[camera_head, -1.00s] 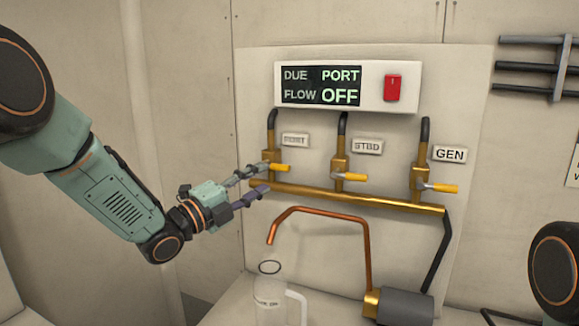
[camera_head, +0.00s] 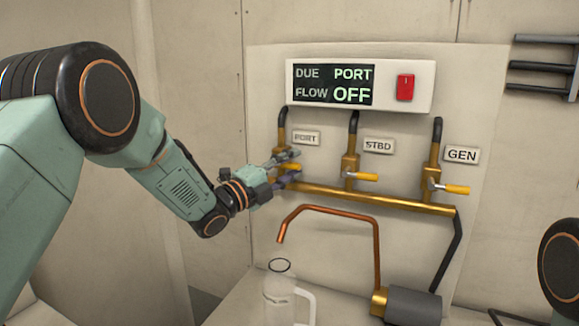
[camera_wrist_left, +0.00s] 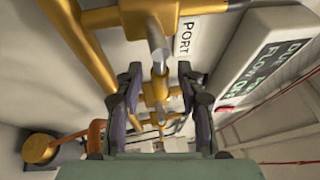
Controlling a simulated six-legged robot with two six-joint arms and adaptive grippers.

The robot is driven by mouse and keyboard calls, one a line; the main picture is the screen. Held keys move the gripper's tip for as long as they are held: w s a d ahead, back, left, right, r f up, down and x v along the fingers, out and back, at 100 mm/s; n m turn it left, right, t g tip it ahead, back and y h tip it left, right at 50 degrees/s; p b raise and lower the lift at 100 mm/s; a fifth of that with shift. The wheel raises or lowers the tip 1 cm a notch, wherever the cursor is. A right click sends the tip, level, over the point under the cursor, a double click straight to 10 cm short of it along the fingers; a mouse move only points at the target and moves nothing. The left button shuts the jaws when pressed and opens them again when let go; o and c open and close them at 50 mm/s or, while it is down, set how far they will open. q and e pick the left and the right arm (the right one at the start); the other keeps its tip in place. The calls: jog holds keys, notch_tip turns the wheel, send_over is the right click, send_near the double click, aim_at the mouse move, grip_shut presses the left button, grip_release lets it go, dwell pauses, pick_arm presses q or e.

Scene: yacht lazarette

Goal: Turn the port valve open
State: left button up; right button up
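The port valve (camera_head: 281,151) is the leftmost of three brass valves, beside the PORT label (camera_head: 306,138). Its yellow lever (camera_head: 287,167) is partly hidden by my left gripper (camera_head: 288,168), which is at the valve. In the left wrist view, the two fingers of my left gripper (camera_wrist_left: 159,80) are apart, with the lever (camera_wrist_left: 157,45) between them. I see a gap on both sides and cannot make out contact. The display (camera_head: 333,83) reads DUE PORT, FLOW OFF. My right gripper is not in view.
The STBD valve (camera_head: 349,166) and GEN valve (camera_head: 431,177) stand to the right on the brass manifold (camera_head: 380,200). Below are a copper spout (camera_head: 335,211), a clear jug (camera_head: 278,297) and a grey pump (camera_head: 413,306). A red switch (camera_head: 405,88) sits beside the display.

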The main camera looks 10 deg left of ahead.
pick_arm(q)
jog(key=shift+c, duration=0.4)
jog(key=shift+d, duration=0.3)
jog(key=c, duration=0.4)
jog(key=shift+a+r, duration=0.1)
grip_shut()
